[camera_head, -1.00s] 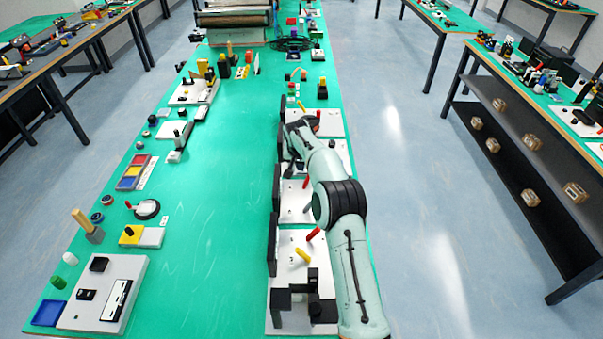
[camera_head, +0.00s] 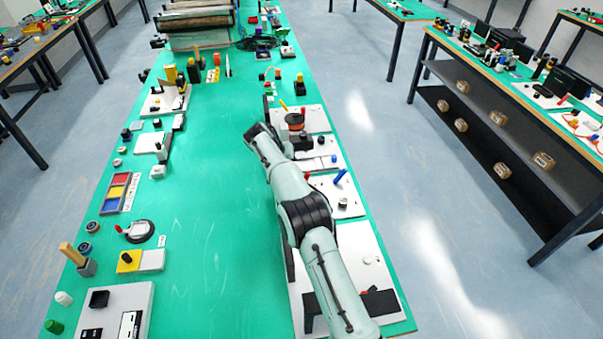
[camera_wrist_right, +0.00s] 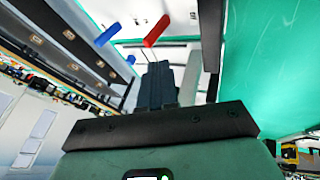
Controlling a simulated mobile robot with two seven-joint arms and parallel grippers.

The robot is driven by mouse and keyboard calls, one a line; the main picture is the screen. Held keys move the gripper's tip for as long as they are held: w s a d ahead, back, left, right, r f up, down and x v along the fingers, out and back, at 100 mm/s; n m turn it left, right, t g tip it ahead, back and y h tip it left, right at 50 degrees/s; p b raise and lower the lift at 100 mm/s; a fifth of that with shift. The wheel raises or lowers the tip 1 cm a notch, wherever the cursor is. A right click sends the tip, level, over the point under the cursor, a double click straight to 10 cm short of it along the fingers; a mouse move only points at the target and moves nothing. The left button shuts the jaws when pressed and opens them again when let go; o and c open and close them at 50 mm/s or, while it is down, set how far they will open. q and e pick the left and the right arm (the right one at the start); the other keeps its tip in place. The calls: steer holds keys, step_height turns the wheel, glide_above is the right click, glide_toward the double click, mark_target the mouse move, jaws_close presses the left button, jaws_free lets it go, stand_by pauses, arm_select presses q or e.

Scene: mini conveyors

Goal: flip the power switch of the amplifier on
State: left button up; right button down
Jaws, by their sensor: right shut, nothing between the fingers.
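I cannot tell which device is the amplifier, and no power switch can be made out clearly. White panels with small levers line the right side of the green table. One panel (camera_head: 352,208) has a blue lever (camera_head: 341,178). My right gripper (camera_head: 256,133) is at the end of the arm, left of the panels and over the green surface in the head view. In the right wrist view its dark fingers (camera_wrist_right: 158,72) are together and empty. A red lever (camera_wrist_right: 157,31) and a blue lever (camera_wrist_right: 108,34) show beyond them. My left gripper is out of view.
The colored tray (camera_head: 118,190) and a white box (camera_head: 115,305) are on the left side. The table's middle strip is mostly clear. A shelved table (camera_head: 490,120) stands across the aisle.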

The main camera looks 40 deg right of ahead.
steer(key=p+x, duration=0.1)
steer(key=x, duration=0.9)
steer(key=shift+d, duration=0.1)
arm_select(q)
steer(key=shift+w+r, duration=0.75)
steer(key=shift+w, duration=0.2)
arm_select(e)
steer(key=shift+s, duration=0.1)
